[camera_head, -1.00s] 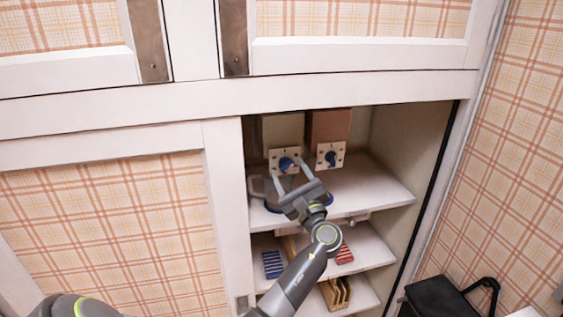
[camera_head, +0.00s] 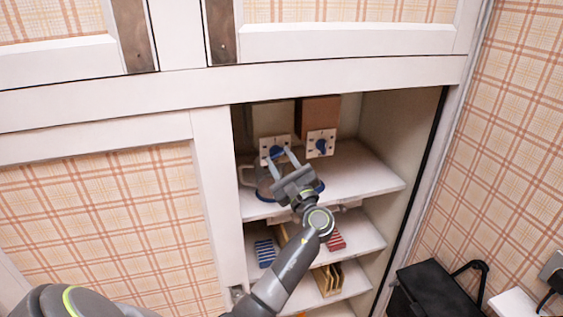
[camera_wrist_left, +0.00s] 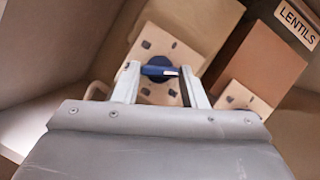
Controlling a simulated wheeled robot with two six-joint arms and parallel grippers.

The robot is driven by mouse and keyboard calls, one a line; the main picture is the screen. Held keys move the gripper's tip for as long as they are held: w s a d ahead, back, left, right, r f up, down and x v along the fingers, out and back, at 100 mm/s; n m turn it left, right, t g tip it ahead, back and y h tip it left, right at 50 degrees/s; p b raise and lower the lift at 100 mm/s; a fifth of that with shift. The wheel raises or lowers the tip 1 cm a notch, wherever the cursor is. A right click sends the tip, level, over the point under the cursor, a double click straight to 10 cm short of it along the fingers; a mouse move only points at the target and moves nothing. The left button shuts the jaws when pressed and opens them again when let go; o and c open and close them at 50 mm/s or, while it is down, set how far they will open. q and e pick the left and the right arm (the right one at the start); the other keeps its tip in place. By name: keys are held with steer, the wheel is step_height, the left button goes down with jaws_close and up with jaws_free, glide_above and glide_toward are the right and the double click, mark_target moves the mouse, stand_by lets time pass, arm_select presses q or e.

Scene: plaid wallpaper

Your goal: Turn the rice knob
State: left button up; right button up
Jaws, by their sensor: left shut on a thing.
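Two dispensers stand side by side on the upper shelf: a beige one (camera_wrist_left: 190,22) on the left and a brown one (camera_wrist_left: 258,62) on the right, which bears a LENTILS label (camera_wrist_left: 297,22). The beige one's label is out of view. Its pale front plate (camera_head: 264,145) carries a blue knob (camera_wrist_left: 160,71). My left gripper (camera_head: 280,156) is shut on this knob, with one finger at each end of it in the wrist view (camera_wrist_left: 161,85). The brown dispenser's blue knob (camera_head: 321,146) is free, just to the right. My right gripper is not in view.
A clear jug with a pale handle (camera_head: 246,174) stands on the upper shelf (camera_head: 365,175) below the dispensers, partly hidden by my gripper. Lower shelves hold striped items (camera_head: 265,252) and a wooden rack (camera_head: 328,280). A cabinet post (camera_head: 218,200) borders the left side.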

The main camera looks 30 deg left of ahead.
arm_select(q)
steer(key=n+g+b, duration=0.2)
steer(key=n+b, duration=0.1)
steer(key=n, duration=0.1)
steer(key=n+g+b, duration=0.2)
steer(key=n+b, duration=0.1)
steer(key=n, duration=0.2)
steer(key=shift+w+d+r+b, duration=0.1)
steer(key=shift+w+r+b, duration=0.1)
steer(key=shift+b, duration=0.1)
steer(key=n+h+b, duration=0.1)
steer(key=n, duration=0.1)
steer(key=shift+r+n+g, duration=0.1)
steer(key=shift+n+g, duration=0.3)
steer(key=shift+r+n+g+h, duration=0.15)
steer(key=shift+n+g+h, duration=0.15)
steer(key=shift+n, duration=0.9)
steer(key=o, duration=1)
